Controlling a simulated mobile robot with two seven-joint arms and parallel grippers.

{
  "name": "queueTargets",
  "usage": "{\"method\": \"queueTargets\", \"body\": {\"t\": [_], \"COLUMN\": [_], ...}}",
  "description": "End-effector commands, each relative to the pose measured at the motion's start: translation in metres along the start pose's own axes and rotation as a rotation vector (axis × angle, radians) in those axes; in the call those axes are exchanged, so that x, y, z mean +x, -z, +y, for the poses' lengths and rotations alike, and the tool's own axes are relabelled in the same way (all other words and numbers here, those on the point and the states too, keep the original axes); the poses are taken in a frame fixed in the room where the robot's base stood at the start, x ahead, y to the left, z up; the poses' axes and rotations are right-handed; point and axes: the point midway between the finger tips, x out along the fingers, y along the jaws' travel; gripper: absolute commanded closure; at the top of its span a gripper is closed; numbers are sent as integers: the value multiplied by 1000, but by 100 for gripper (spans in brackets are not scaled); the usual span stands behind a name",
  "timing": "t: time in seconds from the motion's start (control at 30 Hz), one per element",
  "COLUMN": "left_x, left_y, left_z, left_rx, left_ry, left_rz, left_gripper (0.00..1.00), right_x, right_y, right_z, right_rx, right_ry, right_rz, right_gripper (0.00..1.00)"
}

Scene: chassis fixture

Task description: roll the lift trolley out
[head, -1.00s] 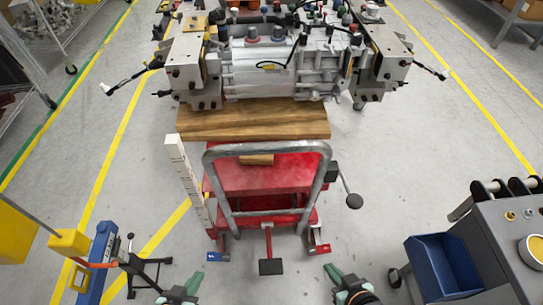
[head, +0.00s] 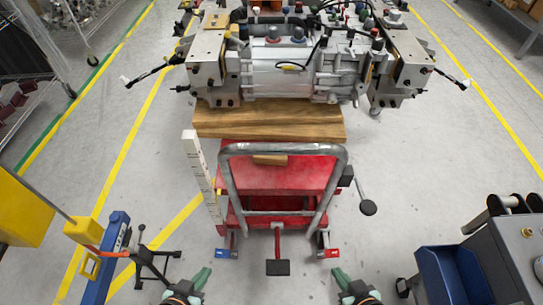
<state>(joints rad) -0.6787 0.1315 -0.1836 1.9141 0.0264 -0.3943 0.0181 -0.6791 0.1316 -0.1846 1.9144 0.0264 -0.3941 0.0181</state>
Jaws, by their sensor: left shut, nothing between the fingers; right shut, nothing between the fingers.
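The red lift trolley (head: 280,178) stands in front of me with its grey tubular push handle (head: 283,149) facing me. A wooden board (head: 268,123) lies above its platform, under the metal chassis unit (head: 290,72). A black foot pedal (head: 278,267) sticks out low at the near side. I cannot tell whether the board touches the unit. My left gripper (head: 203,276) and my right gripper (head: 338,275) are at the bottom edge, both shut and empty, short of the trolley and apart from the handle.
A white marked post (head: 202,170) stands at the trolley's left side. A blue stand (head: 110,250) and black tripod base (head: 150,262) are at the lower left. A grey cart with a blue bin (head: 450,275) is at the lower right. Floor right of the trolley is clear.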

Motion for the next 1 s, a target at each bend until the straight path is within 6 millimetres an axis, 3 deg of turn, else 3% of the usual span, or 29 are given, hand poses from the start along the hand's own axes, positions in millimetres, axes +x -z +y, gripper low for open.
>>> {"method": "queueTargets", "body": {"t": [0.23, 0.47, 0.67, 0.8, 1.0], "left_x": [0, 4, 12, 17, 24], "left_y": [0, -4, -13, -18, -26], "left_z": [0, 0, -1, -1, -2], "left_rx": [0, 0, 0, 0, 0], "left_ry": [0, 0, -1, -1, -1], "left_rz": [0, 0, 0, 0, 0], "left_gripper": [100, 100, 100, 100, 100], "right_x": [0, 9, 22, 21, 0], "right_y": [0, 12, 55, 97, 169], "right_z": [0, 1, -6, -16, -30], "right_rx": [1, 116, 421, 631, 876], "right_ry": [0, 34, 185, 348, 640], "right_rz": [0, 14, 57, 101, 180], "right_gripper": [99, 73, 50, 36, 36]}}
